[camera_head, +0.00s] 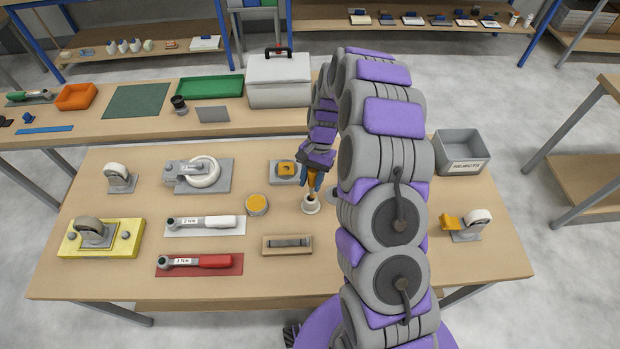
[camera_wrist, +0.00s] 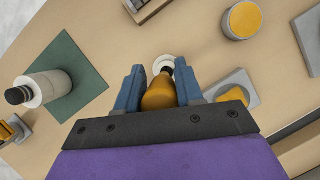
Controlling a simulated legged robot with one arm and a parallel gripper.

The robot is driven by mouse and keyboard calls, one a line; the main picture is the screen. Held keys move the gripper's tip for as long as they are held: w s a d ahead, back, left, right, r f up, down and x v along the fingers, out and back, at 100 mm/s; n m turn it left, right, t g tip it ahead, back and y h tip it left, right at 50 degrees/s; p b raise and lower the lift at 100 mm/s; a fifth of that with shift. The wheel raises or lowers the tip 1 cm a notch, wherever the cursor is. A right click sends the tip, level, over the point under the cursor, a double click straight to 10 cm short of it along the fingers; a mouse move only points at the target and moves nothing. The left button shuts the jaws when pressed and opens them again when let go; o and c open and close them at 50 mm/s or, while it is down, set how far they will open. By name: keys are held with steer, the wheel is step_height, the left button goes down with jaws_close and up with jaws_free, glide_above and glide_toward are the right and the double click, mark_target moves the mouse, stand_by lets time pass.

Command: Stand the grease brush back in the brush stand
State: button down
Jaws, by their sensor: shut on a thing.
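The grease brush (camera_wrist: 159,96) has an orange-yellow handle and a dark lower end; it also shows in the head view (camera_head: 311,178). My gripper (camera_wrist: 159,74) has its blue fingers shut on the handle, one on each side. In the head view my gripper (camera_head: 315,181) is over the middle of the near table. The brush stand (camera_head: 311,205) is a small pale cup directly below the brush. Its pale ring (camera_wrist: 162,60) shows past the brush in the wrist view. The brush end is at or just over the opening; I cannot tell how deep it sits.
A yellow-topped tin (camera_head: 257,205) stands left of the stand, a grey plate with an orange part (camera_head: 285,172) behind it. A wooden holder (camera_head: 287,245) lies nearer me. Two torque wrenches (camera_head: 200,262) lie further left. A grey bin (camera_head: 461,152) stands at the right.

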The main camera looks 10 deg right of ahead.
mark_target(310, 186)
steer(key=shift+a+f, duration=0.15)
steer(key=shift+f, duration=0.3)
stand_by(0.3)
steer(key=shift+r, duration=0.1)
steer(key=shift+r+p, duration=0.3)
steer(key=shift+r, duration=0.05)
steer(key=shift+a, duration=0.25)
stand_by(0.6)
steer(key=shift+p, duration=0.6)
stand_by(0.6)
steer(key=shift+f+b, duration=0.4)
steer(key=shift+f, duration=2.5)
steer(key=c, duration=0.6)
jaws_free()
steer(key=shift+c, duration=0.2)
